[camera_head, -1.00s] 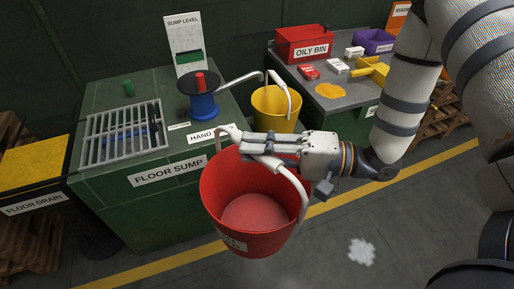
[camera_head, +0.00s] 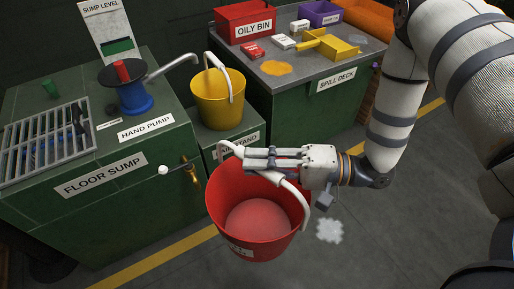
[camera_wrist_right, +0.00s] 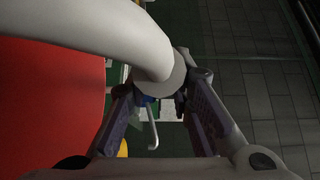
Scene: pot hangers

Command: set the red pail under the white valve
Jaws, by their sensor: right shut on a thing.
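The red pail (camera_head: 258,215) hangs upright by its white handle from my right gripper (camera_head: 250,158), which is shut on the handle. In the right wrist view the thick white handle (camera_wrist_right: 130,35) passes between the fingers, with the red pail (camera_wrist_right: 45,95) filling the left side. The white valve (camera_head: 164,172) is a white knob on a brass tap (camera_head: 191,174) on the front of the green floor sump. The pail is just right of and nearer than the tap, apart from it in the picture. My left gripper is out of view.
The green floor sump (camera_head: 60,217) carries a grate (camera_head: 45,142) and a blue hand pump (camera_head: 134,97). A yellow pail (camera_head: 218,100) stands on a low stand beside it. The spill deck (camera_head: 310,105) is behind. Open floor (camera_head: 370,235) lies at the right.

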